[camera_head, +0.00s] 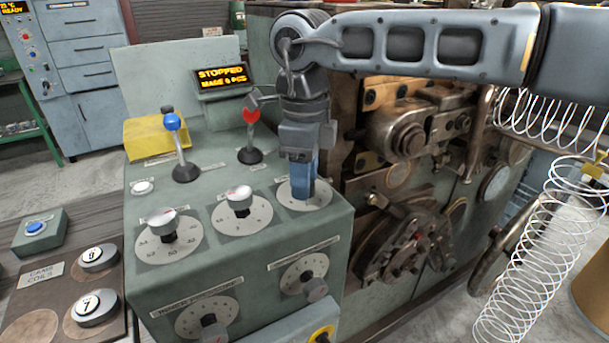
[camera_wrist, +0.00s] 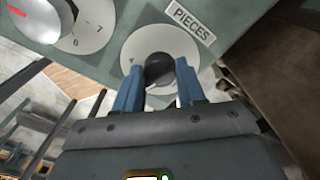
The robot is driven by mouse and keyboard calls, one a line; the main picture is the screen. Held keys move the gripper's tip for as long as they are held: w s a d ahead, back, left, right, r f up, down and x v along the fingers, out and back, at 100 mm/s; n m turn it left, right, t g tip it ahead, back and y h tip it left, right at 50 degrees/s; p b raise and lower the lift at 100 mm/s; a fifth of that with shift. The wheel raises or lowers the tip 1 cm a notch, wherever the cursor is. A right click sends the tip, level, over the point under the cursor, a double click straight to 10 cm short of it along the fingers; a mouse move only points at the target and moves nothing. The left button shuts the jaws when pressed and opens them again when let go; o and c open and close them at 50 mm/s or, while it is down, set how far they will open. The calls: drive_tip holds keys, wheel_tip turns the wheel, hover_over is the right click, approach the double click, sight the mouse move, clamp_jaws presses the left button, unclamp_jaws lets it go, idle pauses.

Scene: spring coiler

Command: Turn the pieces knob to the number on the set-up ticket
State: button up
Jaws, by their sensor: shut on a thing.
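The pieces knob (camera_wrist: 157,72) is dark and round, on a white dial (camera_wrist: 160,41) beside a PIECES label (camera_wrist: 190,20) in the wrist view. My gripper (camera_wrist: 160,66) has its blue fingers on either side of the knob, shut on it. In the head view my gripper (camera_head: 303,188) points down at the rightmost dial (camera_head: 318,203) on the top of the green console, and its fingers hide the knob. The dial's numbers and the knob's setting are too small or covered to read. I cannot make out a set-up ticket.
Two grey-capped knobs (camera_head: 163,222) (camera_head: 240,199) stand left of my gripper. A blue-ball lever (camera_head: 173,122) and a red-knobbed lever (camera_head: 250,117) rise behind. A display (camera_head: 222,78) reads STOPPED. The coiling machinery (camera_head: 405,235) is close on the right, with wire coils (camera_head: 535,250) beyond.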

idle(0.4)
drive_tip(key=o, duration=1.1)
drive_tip(key=shift+c, duration=0.2)
drive_tip(key=shift+r, duration=0.15)
wheel_tip(320, 180, up, 8)
drive_tip(key=shift+f+b, duration=0.2)
drive_tip(key=shift+b, duration=0.2)
